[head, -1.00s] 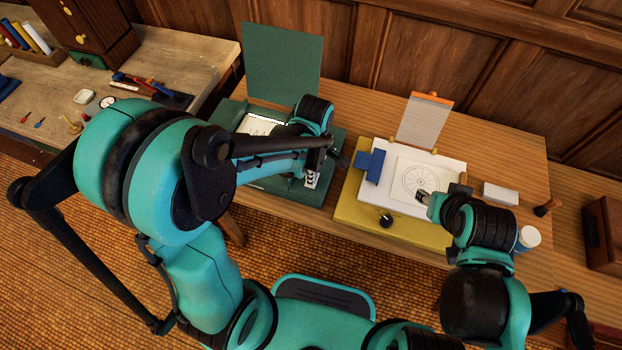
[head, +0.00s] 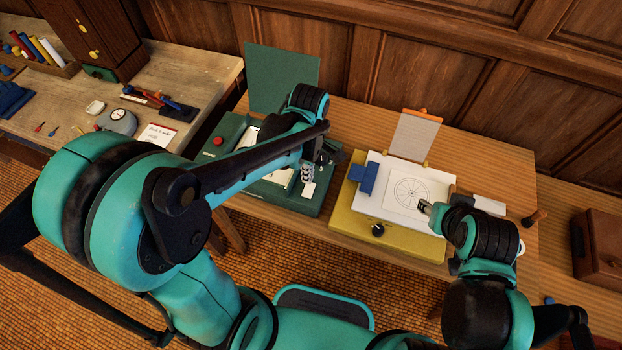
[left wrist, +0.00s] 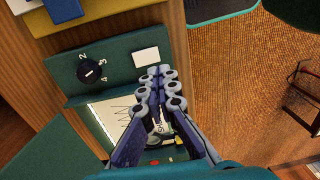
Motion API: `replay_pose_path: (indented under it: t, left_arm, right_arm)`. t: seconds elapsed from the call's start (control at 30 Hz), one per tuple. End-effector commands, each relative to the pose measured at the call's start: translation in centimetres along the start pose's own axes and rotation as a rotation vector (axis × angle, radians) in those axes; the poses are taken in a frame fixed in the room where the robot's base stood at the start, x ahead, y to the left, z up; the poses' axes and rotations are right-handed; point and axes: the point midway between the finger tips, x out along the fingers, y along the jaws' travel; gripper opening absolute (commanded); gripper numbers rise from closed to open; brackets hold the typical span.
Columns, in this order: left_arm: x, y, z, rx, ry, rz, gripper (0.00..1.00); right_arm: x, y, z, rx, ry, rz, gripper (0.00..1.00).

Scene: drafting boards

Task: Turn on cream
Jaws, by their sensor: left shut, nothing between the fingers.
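A small plain cream-white square (head: 308,190) lies on the front right corner of the green drafting board (head: 272,191). It also shows in the left wrist view (left wrist: 146,57), just beyond my fingertips. I cannot tell whether it is a switch or a label. A black dial (left wrist: 90,72) with numbers sits beside it on the green board. My left gripper (left wrist: 162,88) is shut and empty, over the green board close to the square; the head view shows it too (head: 307,174). My right gripper (head: 425,207) is above the yellow board's paper; its jaws are too small to judge.
A red button (head: 218,141) is on the green board's left side. The yellow board (head: 350,222) carries a black knob (head: 377,230), a blue block (head: 363,178) and a wheel drawing. A side table (head: 205,75) at left holds a round dial and small tools.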

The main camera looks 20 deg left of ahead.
Motion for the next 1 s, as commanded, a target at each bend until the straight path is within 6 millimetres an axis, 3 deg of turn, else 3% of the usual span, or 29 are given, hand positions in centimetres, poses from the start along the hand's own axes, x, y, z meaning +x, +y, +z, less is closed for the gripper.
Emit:
replay_pose_path:
  t: [0.1,0.3,1.0]
  left_arm:
    - [-2.6,-0.5,0.0,-0.001,0.000,0.000,0.00]
    - [-4.5,-0.9,0.0,0.000,0.000,0.000,0.00]
    - [-4.8,-1.0,-0.1,0.014,0.000,0.007,0.00]
  right_arm:
    - [-0.8,0.0,-0.6,0.000,0.000,0.000,0.40]
    - [-1.2,0.0,-0.9,0.000,0.000,0.000,0.40]
    - [-1.2,0.0,-0.9,0.000,0.000,0.000,0.40]
